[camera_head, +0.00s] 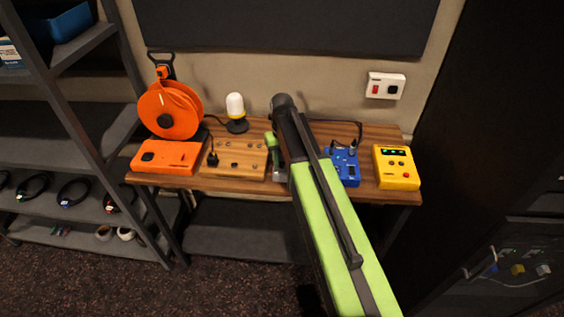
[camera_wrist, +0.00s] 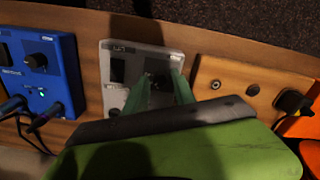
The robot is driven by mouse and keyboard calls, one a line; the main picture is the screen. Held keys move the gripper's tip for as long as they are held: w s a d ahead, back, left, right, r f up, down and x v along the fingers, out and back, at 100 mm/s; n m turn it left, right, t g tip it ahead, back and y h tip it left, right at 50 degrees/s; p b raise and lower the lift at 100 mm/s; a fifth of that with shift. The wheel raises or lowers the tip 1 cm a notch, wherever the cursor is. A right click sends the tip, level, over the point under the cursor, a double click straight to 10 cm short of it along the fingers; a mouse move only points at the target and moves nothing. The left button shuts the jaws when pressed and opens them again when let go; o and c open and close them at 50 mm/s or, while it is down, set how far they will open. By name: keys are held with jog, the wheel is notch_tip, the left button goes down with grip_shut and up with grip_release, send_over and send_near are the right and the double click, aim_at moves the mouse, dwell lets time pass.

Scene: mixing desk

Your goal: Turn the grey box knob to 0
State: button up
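The grey box (camera_wrist: 146,58) lies on the wooden desk in the wrist view. It has a dark square patch on its left part. Its dark knob (camera_wrist: 158,77) is in shadow between my fingertips, and its pointer and markings cannot be read. My gripper (camera_wrist: 159,84) reaches over the box with its green fingers apart, one on each side of the knob. I cannot tell whether they touch it. In the head view my arm covers most of the box; only a grey edge (camera_head: 279,173) shows.
A blue box (camera_head: 344,165) with cables and a yellow box (camera_head: 396,167) stand to the right. A wooden box (camera_head: 234,158), an orange box (camera_head: 168,157), an orange reel (camera_head: 171,110) and a lamp (camera_head: 236,112) stand to the left. A wall panel (camera_head: 386,86) hangs behind.

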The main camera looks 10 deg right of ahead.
grip_shut()
jog(key=n, duration=0.4)
jog(key=shift+n, duration=0.3)
jog(key=n, duration=0.4)
jog(key=shift+n, duration=0.3)
dwell(0.4)
jog(key=shift+o, duration=1.5)
grip_release()
